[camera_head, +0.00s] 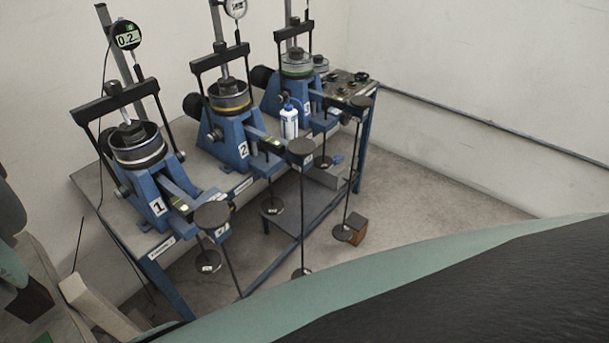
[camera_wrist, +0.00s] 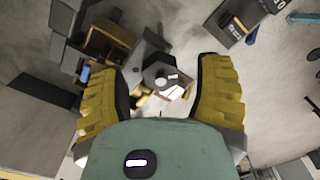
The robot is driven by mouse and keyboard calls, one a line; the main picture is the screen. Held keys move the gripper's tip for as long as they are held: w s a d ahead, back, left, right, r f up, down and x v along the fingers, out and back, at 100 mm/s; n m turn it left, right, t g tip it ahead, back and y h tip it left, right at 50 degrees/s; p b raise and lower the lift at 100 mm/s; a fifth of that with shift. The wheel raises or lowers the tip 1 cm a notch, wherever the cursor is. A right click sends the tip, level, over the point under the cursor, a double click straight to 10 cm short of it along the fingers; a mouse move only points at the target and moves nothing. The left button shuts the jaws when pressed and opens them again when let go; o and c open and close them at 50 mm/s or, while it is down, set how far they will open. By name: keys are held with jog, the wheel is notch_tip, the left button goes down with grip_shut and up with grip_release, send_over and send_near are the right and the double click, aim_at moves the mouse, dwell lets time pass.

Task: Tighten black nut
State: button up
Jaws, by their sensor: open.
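My gripper (camera_wrist: 160,82) is in the wrist view, with its two yellow ridged fingers wide apart. A dark, roughly hexagonal piece (camera_wrist: 157,74) shows between the fingers, with a gap on both sides. It may be the black nut, but I cannot tell for sure, nor how far it is from the fingertips. In the head view, the lever frame marked 1 (camera_head: 158,205), frame 2 (camera_head: 229,140) and frame 3 (camera_head: 284,98) stand on a bench. Dark fittings sit on top of their round cells. The gripper is not visible in the head view.
Weight hangers with round dark plates (camera_head: 212,215) hang at the bench's front. A white bottle (camera_head: 289,122) stands between frames 2 and 3. Small dark parts lie on the bench's far end. A brown block (camera_head: 357,228) is on the floor; the floor at right is clear.

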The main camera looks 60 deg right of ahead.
jog(key=shift+s+f, duration=0.1)
jog(key=shift+f, duration=0.3)
jog(key=shift+c, duration=0.3)
grip_shut()
